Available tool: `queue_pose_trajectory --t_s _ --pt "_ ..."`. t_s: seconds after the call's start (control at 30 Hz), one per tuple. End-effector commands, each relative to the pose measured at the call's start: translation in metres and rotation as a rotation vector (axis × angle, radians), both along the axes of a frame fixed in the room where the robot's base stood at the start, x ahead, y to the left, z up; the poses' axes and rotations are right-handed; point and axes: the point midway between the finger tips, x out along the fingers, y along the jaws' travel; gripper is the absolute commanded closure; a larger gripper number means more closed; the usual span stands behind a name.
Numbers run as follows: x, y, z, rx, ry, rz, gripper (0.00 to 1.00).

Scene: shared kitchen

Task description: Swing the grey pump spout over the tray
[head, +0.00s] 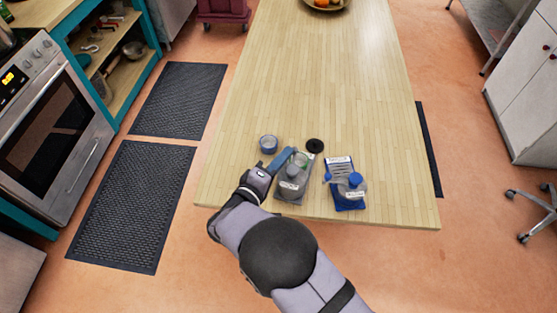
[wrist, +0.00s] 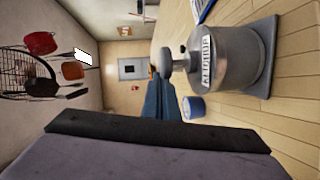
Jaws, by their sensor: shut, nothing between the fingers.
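The grey pump bottle (head: 290,188) stands upright on a small grey tray (head: 283,199) near the table's front edge. In the wrist view, which is turned sideways, the labelled bottle (wrist: 228,58) stands on the grey tray (wrist: 264,55), its pump head (wrist: 166,61) at the picture's left end. The spout's exact direction is hard to tell. My gripper (head: 289,153), with blue fingers, is shut and empty, reaching along the left side of the bottle. In the wrist view my gripper (wrist: 160,92) is close beside the pump head; whether they touch cannot be told.
A blue-capped pump bottle (head: 351,187) stands on a blue tray (head: 349,205) to the right. The table beyond is mostly clear.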

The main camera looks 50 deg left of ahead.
Motion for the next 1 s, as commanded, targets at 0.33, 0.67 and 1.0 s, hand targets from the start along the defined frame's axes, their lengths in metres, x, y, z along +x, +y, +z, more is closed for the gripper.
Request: queue_pose_trajectory --t_s 0.33,0.67,1.0 --pt "0.0066 -0.0008 0.0010 0.001 -0.002 0.000 1.00" --pt "0.0066 -0.0013 0.0003 0.000 -0.001 0.000 1.00" --pt "0.0013 0.0020 0.0018 0.001 -0.001 0.001 1.00"
